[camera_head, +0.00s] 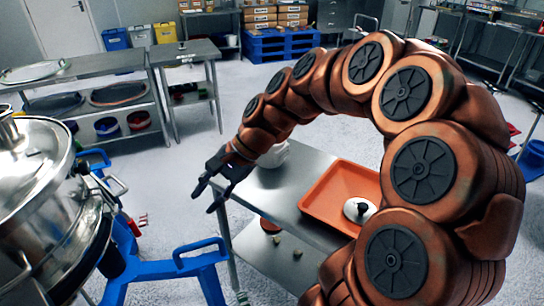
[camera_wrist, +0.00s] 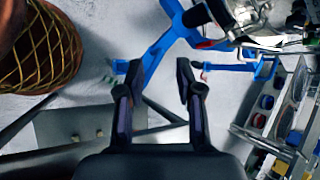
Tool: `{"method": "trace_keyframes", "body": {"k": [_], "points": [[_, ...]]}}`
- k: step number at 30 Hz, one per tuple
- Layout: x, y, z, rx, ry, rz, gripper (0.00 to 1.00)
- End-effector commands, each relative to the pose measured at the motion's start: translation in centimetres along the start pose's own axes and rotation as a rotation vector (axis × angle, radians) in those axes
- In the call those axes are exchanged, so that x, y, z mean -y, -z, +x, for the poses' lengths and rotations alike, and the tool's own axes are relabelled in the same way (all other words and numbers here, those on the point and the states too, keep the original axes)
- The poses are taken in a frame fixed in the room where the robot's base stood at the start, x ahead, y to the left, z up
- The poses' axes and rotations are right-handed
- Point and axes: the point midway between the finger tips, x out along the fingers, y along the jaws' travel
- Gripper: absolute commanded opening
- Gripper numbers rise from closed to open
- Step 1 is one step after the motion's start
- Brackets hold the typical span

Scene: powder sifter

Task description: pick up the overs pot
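I cannot single out the overs pot with certainty. A pale rounded vessel (camera_head: 274,155) stands on the steel table (camera_head: 262,190), partly hidden behind my arm. An orange tray (camera_head: 318,203) on the same table holds a round metal lid-like piece (camera_head: 360,209) with a black knob. My gripper (camera_head: 205,198) hangs beyond the table's left edge, pointing down and left. Its two fingers are spread with nothing between them; this shows in the wrist view too (camera_wrist: 157,78). It is apart from the pale vessel.
The steel sifter (camera_head: 35,165) stands at left on a blue wheeled frame (camera_head: 195,262), which also shows below my fingers in the wrist view (camera_wrist: 160,52). Small items lie on the table's lower shelf (camera_head: 285,262). Steel benches (camera_head: 110,65) stand behind, with open floor between.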

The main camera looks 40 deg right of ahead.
Motion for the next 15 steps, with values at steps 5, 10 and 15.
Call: {"method": "trace_keyframes", "body": {"k": [5, 10, 15], "points": [[2.7, 8.6, -2.9, 0.045, 0.243, 0.356, 0.36], [2.5, 17.7, -6.9, 0.094, 0.472, 0.694, 0.36], [0.1, 25.0, -10.6, 0.141, 0.651, 0.954, 0.36]]}}
